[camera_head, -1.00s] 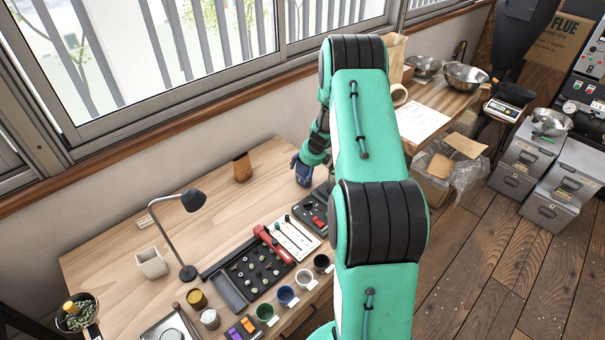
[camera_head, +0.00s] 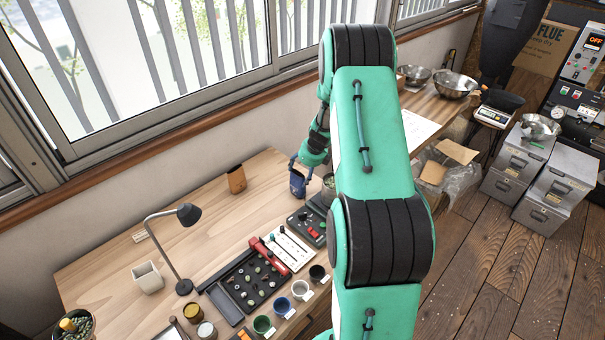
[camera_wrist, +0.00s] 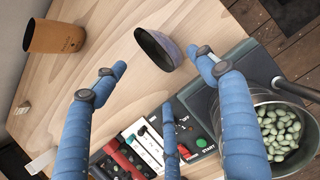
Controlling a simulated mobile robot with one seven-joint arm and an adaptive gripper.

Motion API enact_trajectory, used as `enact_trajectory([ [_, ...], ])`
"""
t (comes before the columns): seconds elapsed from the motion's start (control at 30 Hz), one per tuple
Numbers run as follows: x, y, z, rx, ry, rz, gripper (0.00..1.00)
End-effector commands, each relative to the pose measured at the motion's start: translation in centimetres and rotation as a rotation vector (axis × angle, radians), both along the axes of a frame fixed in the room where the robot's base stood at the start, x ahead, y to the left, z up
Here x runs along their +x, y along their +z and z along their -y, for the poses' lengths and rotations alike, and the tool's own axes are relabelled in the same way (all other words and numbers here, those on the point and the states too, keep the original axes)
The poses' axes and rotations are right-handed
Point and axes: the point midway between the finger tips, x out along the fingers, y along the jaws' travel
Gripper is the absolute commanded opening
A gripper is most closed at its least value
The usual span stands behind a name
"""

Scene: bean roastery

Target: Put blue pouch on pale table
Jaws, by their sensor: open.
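The blue pouch (camera_head: 298,184) stands on the pale wooden table (camera_head: 205,225) near its far right end, beside my arm. In the wrist view the blue pouch (camera_wrist: 162,48) shows a dark open mouth and lies between and just beyond my fingertips. My gripper (camera_wrist: 157,60) has blue fingers spread apart, with a gap to the pouch at the left finger. The right fingertip is close to the pouch; I cannot tell whether it touches. In the head view my gripper (camera_head: 308,163) is small and partly hidden at the pouch.
An orange-brown pouch (camera_head: 236,180) stands left of the blue one; it also shows in the wrist view (camera_wrist: 56,37). A black lamp (camera_head: 180,250) stands left. Bare wood lies between.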

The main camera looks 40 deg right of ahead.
Motion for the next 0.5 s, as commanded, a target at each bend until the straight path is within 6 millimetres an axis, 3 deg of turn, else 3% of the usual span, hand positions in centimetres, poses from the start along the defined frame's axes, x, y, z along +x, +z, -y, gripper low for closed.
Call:
enact_trajectory([
  [0.33, 0.1, 0.2, -0.1, -0.003, 0.007, 0.001, 0.72],
  [0.5, 0.6, 2.1, -1.5, -0.027, 0.075, 0.005, 0.72],
])
